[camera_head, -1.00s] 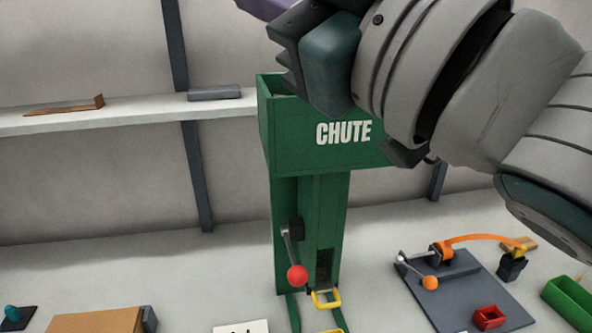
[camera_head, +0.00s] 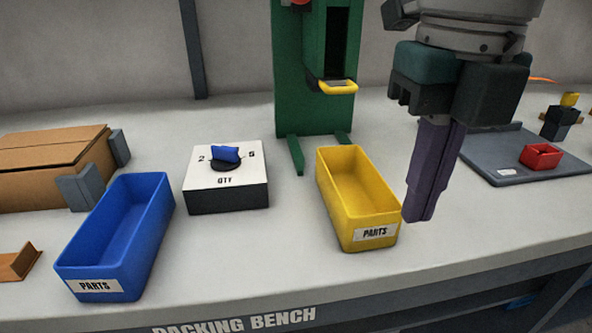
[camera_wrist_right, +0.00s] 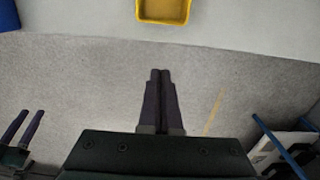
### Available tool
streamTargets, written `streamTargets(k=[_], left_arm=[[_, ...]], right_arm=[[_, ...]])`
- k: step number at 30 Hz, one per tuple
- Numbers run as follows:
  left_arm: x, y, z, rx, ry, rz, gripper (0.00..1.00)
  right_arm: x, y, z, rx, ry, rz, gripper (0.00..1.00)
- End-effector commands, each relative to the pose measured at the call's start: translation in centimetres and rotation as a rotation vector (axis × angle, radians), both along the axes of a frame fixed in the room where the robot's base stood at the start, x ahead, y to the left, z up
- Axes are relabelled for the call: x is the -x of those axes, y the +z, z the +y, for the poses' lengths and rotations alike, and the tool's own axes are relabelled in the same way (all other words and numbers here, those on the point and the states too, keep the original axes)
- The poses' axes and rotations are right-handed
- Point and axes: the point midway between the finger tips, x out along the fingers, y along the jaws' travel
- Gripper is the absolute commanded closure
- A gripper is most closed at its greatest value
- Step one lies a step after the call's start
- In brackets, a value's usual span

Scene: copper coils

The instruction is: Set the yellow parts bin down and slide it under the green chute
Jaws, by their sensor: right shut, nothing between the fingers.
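The yellow parts bin (camera_head: 327,184) stands upright and empty on the bench in front of the green chute (camera_head: 295,92). Its far end is near the chute's feet, below and in front of the yellow-rimmed outlet (camera_head: 337,87). My right gripper (camera_head: 418,217) points down just right of the bin in the head view, shut and empty. The wrist view shows its closed fingers (camera_wrist_right: 160,72) apart from the bin (camera_wrist_right: 164,16), which is cut off at the top edge. My left gripper (camera_wrist_right: 14,138) shows only at the wrist view's left edge, its fingers apart with nothing between them.
A blue parts bin (camera_head: 120,235) and a white QTY box (camera_head: 228,188) with a blue knob stand left of the yellow bin. A cardboard box (camera_head: 45,180) is farther left. The bench front edge is close.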

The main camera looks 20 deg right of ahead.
Motion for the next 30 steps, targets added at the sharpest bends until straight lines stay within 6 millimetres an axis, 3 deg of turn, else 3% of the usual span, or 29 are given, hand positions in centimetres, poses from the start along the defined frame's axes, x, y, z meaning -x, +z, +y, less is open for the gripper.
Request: streamTargets(k=[5,17,22,30], left_arm=[[0.0,-0.1,-0.1,0.002,0.002,-0.002,0.5],[-0.1,-1.1,-0.3,0.012,0.008,-0.002,0.5],[-0.1,-1.1,-0.3,0.012,0.008,-0.002,0.5],[-0.1,-1.1,-0.2,0.009,0.006,-0.003,0.5]], right_arm=[[0.1,-1.9,-0.2,0.007,-0.004,0.006,1.0],[0.1,-10.3,0.0,0.003,0.0,0.005,1.0],[-2.6,-9.8,-0.6,0.003,-0.002,0.0,1.0],[-3.9,-9.7,-0.9,0.002,0.001,0.001,1.0]])
